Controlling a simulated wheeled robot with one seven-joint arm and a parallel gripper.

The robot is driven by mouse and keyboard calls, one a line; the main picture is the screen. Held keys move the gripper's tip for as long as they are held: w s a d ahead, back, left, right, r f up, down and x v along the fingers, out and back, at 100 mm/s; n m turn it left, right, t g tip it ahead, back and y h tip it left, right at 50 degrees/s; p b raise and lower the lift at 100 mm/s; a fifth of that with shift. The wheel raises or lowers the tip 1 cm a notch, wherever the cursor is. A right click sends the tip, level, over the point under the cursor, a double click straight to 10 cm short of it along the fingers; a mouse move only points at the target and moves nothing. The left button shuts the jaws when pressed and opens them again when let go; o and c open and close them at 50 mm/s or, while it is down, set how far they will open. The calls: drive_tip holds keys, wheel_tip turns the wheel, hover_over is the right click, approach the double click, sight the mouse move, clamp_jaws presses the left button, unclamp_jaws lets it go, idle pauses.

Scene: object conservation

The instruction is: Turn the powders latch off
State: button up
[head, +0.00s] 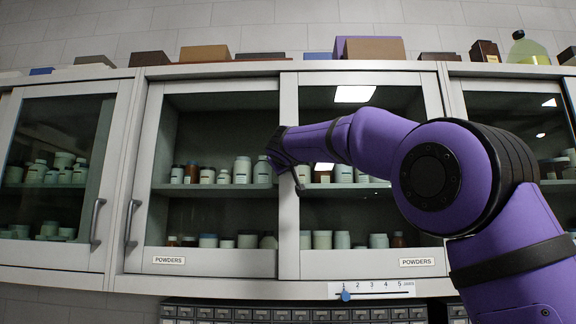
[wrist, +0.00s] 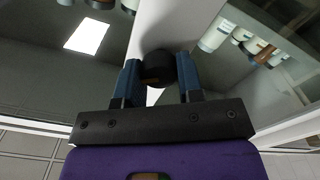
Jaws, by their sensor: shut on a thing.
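The powders cabinet (head: 210,270) has two glazed doors, each labelled POWDERS. My gripper (head: 280,152) is at the pale frame where the two doors meet, at about mid height. In the wrist view its two blue fingers (wrist: 160,82) stand on either side of a dark round knob, the latch (wrist: 157,66), on the pale door frame. The gripper is shut on this knob. In the head view my gripper hides the latch, so its turned position cannot be told. A dark handle-like piece (head: 299,185) shows just below my gripper.
Jars stand on shelves behind the glass. Dark handles (head: 130,222) are on the left doors. A numbered slider scale (head: 372,290) with a blue knob is below the right door. Boxes (head: 205,53) and a green bottle (head: 527,50) stand on top. Small drawers (head: 290,314) are underneath.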

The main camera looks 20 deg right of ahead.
drive_tip(key=n, duration=0.5)
drive_tip(key=shift+f+n, duration=0.1)
drive_tip(key=shift+n, duration=0.2)
drive_tip(key=n, duration=0.5)
drive_tip(key=shift+a+f+n, duration=0.1)
drive_tip(key=shift+n, duration=0.3)
drive_tip(key=o, duration=0.9)
drive_tip(key=v, duration=1)
drive_tip(key=shift+s+a, duration=0.15)
drive_tip(key=shift+s, duration=0.2)
